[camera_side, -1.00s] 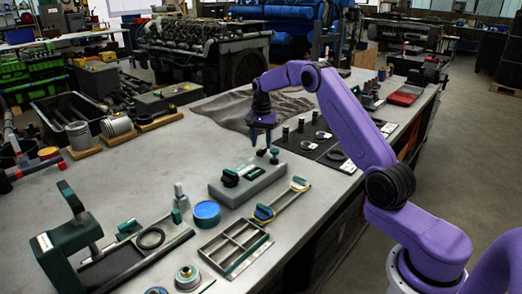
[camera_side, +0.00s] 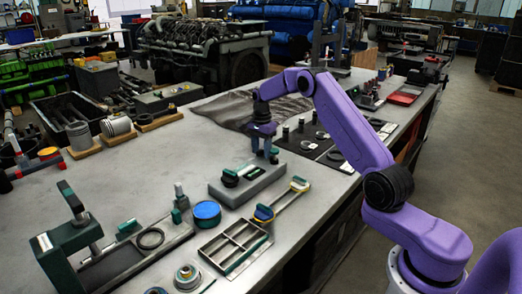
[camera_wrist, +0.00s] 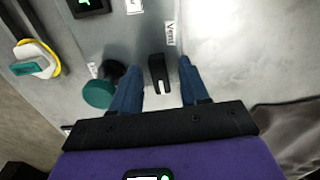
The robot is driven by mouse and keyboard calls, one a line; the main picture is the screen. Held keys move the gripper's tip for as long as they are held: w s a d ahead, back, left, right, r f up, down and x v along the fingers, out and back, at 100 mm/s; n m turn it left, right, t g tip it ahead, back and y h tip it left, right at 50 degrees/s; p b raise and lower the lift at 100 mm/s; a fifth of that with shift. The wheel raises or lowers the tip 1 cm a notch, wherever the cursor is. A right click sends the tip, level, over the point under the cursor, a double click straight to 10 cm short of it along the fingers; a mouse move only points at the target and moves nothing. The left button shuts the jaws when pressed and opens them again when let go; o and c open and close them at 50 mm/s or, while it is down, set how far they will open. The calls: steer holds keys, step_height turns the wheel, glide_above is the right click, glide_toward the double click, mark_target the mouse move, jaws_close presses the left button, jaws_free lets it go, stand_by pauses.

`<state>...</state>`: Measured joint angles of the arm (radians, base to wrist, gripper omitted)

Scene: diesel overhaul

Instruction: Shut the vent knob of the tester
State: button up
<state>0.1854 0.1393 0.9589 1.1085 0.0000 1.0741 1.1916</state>
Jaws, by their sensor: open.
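The tester (camera_side: 247,188) is a low grey box on the bench in the side view. In the wrist view its grey top (camera_wrist: 135,38) fills the upper middle. The vent knob (camera_wrist: 158,72), a small black bar with a pale mark, stands beside the "Vent" label (camera_wrist: 170,33). My gripper (camera_wrist: 158,68) is open, with one blue finger on either side of the vent knob; I cannot tell whether they touch it. In the side view my gripper (camera_side: 262,150) is above the tester's far end, and the knob is hidden there.
A round green knob (camera_wrist: 99,92) on the tester sits just left of my left finger in the wrist view.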

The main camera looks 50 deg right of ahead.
jaws_close()
steer(key=n, duration=0.4)
steer(key=shift+n, duration=0.4)
